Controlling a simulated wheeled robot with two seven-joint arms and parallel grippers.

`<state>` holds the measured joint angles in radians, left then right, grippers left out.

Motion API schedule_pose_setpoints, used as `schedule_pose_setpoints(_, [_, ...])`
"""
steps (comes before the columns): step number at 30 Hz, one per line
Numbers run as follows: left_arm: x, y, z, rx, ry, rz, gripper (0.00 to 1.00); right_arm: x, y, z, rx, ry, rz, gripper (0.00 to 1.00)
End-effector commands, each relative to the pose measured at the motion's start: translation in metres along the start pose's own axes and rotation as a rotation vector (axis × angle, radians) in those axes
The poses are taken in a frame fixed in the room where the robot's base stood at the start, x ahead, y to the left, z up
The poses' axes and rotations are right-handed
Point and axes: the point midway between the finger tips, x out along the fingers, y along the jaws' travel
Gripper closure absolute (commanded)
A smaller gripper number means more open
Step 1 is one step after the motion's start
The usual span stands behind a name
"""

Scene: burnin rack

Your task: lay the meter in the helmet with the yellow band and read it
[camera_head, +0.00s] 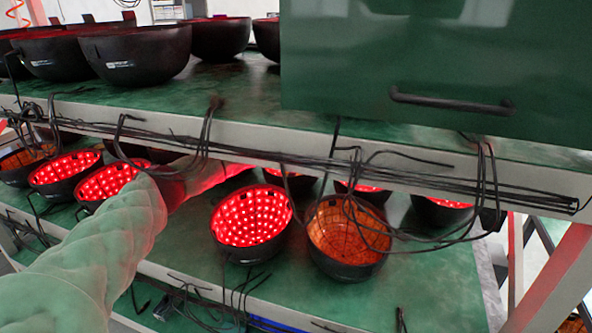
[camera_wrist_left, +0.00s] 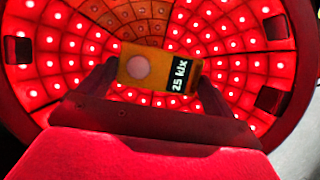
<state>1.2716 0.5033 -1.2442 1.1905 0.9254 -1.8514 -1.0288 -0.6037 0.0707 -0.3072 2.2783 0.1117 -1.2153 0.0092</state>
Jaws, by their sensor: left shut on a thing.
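The meter (camera_wrist_left: 138,67) is a small orange block with a round pale disc and a dark display reading "25 klx", turned sideways in the left wrist view. My left gripper (camera_wrist_left: 158,80) is shut on it, with a dark finger at each end. Behind it is the inside of a helmet (camera_wrist_left: 58,66) lined with lit red lamps; a patch at its top is dimmer and brownish. I cannot tell whether the meter touches the lining. In the head view my left arm reaches under the upper shelf, and the gripper is hidden or blurred. No yellow band is clearly visible.
On the lower shelf stand a red-lit helmet (camera_head: 252,216), an amber, mostly unlit helmet (camera_head: 347,233) and several others. Dark helmets (camera_head: 140,55) line the upper shelf (camera_head: 240,88). Loose black cables (camera_head: 330,163) hang along its edge. A green cabinet (camera_head: 430,60) stands at upper right.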

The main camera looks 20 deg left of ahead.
Motion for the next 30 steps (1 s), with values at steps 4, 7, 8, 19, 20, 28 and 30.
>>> schedule_pose_setpoints(4, [0.0,0.0,0.0,0.0,0.001,-0.002,0.38,-0.003,-0.001,-0.002,-0.001,0.003,-0.001,0.64])
schedule_pose_setpoints(7, [0.0,0.0,0.0,0.0,0.001,-0.001,0.38,-0.003,-0.001,-0.001,0.0,0.001,-0.001,0.64])
schedule_pose_setpoints(8, [0.0,0.0,0.0,0.0,0.001,-0.001,0.38,-0.003,-0.001,-0.001,0.0,0.0,0.0,0.64])
schedule_pose_setpoints(19, [0.001,0.0,-0.001,0.0,0.0,-0.001,0.0,-0.006,-0.001,-0.001,-0.001,-0.009,0.001,0.64])
schedule_pose_setpoints(20, [0.001,0.0,-0.001,0.0,0.0,-0.001,0.0,-0.006,-0.001,-0.001,-0.001,-0.009,0.001,0.64])
schedule_pose_setpoints(28, [-0.006,-0.001,-0.001,0.0,0.001,-0.002,0.0,-0.001,0.001,-0.001,0.0,0.005,0.001,0.64])
schedule_pose_setpoints(30, [-0.017,-0.001,-0.001,0.0,0.002,-0.004,0.0,0.003,0.001,0.0,0.0,0.008,0.001,0.64])
